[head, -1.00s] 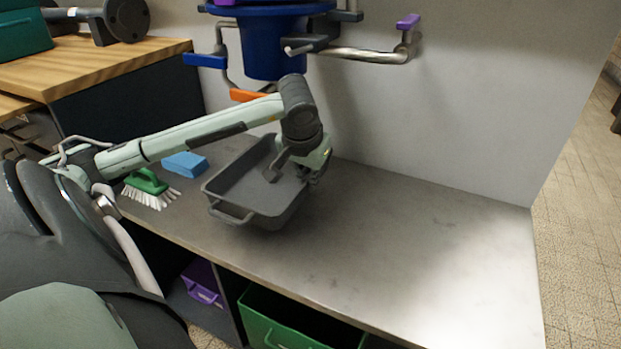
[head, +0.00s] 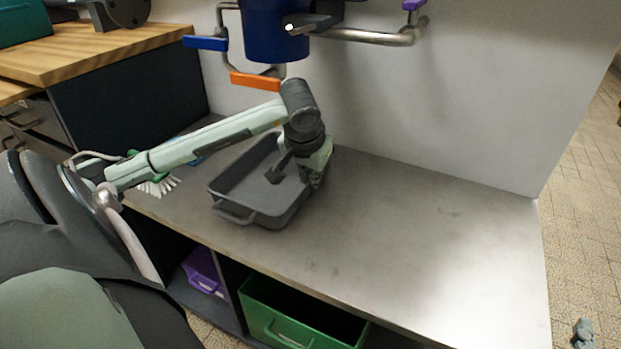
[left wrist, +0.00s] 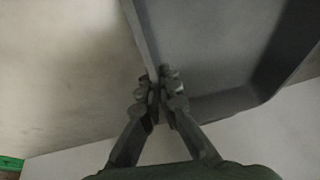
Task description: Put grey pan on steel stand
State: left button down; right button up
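The grey pan (head: 248,177) is a deep rectangular tray with a loop handle on its front end. It is over the steel-topped bench (head: 420,235), towards the bench's left part; whether it rests or hangs slightly above cannot be told. My left gripper (head: 313,178) is at the pan's right wall. In the left wrist view the fingers (left wrist: 160,88) are closed around the rim of the pan (left wrist: 205,60). A small grey piece at the lower right edge looks like my right gripper (head: 583,335); its fingers are unclear. I make out no separate steel stand.
A green-and-white brush (head: 160,186) and a mostly hidden blue block lie left of the pan behind my arm. A green bin (head: 290,325) and purple bin (head: 203,270) sit below. The bench's right half is clear.

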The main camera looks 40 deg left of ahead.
jog(key=shift+r, duration=0.1)
jog(key=shift+a+r, duration=0.25)
jog(key=shift+r, duration=0.15)
pick_arm(q)
jog(key=c, duration=2.1)
grip_release()
jog(key=shift+f, duration=0.1)
jog(key=shift+c, duration=0.2)
jog(key=o, duration=0.4)
pick_arm(e)
jog(key=shift+r, duration=0.15)
